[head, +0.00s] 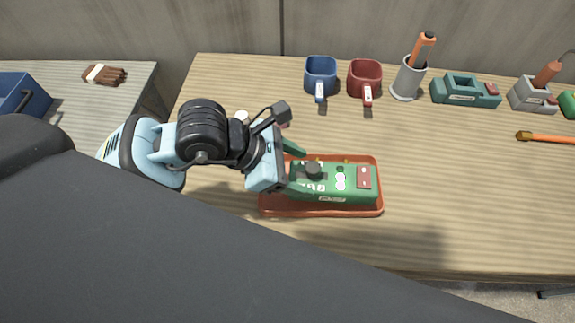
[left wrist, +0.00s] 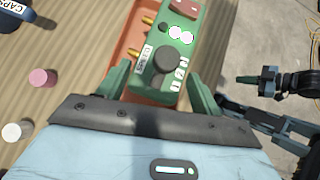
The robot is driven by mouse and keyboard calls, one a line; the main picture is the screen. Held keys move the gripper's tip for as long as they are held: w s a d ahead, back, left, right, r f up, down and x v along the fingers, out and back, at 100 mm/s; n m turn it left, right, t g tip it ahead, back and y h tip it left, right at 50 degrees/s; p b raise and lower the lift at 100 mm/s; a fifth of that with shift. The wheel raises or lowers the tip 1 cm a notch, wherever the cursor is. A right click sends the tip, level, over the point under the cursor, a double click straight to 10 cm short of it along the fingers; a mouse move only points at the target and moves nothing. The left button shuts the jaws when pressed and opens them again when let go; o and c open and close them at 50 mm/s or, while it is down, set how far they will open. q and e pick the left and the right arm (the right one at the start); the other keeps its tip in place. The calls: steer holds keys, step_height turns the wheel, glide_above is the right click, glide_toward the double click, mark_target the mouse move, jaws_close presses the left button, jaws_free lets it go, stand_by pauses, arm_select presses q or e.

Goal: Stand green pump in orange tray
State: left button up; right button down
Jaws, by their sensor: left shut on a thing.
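The green pump (head: 335,187) has a black knob, white round gauges and a red-brown panel. It is over the orange tray (head: 320,213), within its rim in the head view and with its long side along the tray. I cannot tell whether its base touches the tray floor. My left gripper (head: 292,165) is shut on the pump's left end. In the left wrist view its green fingers (left wrist: 162,88) lie on either side of the pump (left wrist: 168,50), with the orange tray (left wrist: 128,45) beside it. My right gripper (left wrist: 255,83) seems to show at the right; its jaws are unclear.
Blue (head: 320,72) and red (head: 364,77) bins, a grey cup (head: 407,82) with an orange-handled tool, and a teal device (head: 465,92) stand along the back. Pink (left wrist: 43,77) and white (left wrist: 12,131) pieces lie near my left gripper.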

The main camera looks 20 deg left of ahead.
arm_select(q)
steer(key=shift+w+a, duration=0.5)
steer(key=shift+a, duration=0.4)
steer(key=f, duration=0.3)
steer(key=shift+w+a, duration=0.2)
steer(key=shift+a, duration=0.15)
steer(key=shift+f, duration=0.3)
steer(key=shift+f, duration=0.15)
steer(key=o, duration=1.9)
steer(key=v, duration=1.2)
